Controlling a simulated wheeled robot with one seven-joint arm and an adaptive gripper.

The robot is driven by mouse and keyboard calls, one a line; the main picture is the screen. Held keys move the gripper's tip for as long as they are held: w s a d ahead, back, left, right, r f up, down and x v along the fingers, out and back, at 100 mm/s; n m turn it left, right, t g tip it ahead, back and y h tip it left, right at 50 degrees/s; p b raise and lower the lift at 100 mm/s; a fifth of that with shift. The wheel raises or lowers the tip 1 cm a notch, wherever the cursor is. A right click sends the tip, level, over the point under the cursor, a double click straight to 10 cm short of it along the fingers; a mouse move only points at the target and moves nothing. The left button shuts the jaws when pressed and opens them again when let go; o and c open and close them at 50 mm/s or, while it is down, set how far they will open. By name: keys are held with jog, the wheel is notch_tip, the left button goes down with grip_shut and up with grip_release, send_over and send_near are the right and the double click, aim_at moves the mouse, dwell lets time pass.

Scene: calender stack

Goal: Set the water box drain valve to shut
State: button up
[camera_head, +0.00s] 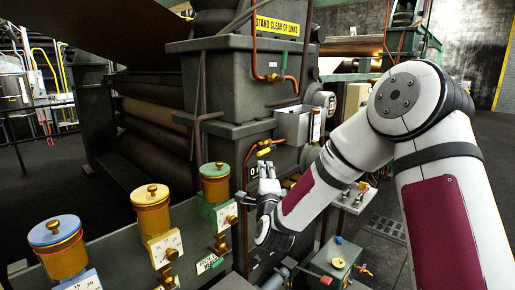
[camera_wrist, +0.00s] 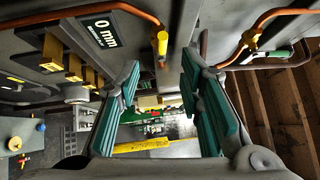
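A yellow valve handle (camera_head: 264,151) sits on a copper pipe below a grey box (camera_head: 294,123) on the machine's side. No label naming the water box drain valve is readable. In the wrist view the yellow handle (camera_wrist: 162,43) hangs from the pipe's end, above the gap between my fingers. A second valve with a green handle (camera_wrist: 268,57) is on a copper pipe at the right. My gripper (camera_head: 268,171) is just below the yellow handle in the head view. In the wrist view my gripper (camera_wrist: 160,92) has its teal-padded fingers wide apart with nothing held.
A "0 mm" plate (camera_wrist: 103,30) and several brass blocks (camera_wrist: 73,67) are at the wrist view's left. Several capped gauges, one with a green cap (camera_head: 214,170), stand left of my gripper. A small box (camera_head: 333,262) with knobs is below my arm.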

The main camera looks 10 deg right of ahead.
aim_at(263, 152)
jog(key=shift+m+h, duration=0.4)
jog(key=shift+m, duration=0.1)
jog(key=x, duration=1.4)
jog(key=shift+w+d, duration=0.15)
jog(key=shift+w, duration=0.05)
grip_shut()
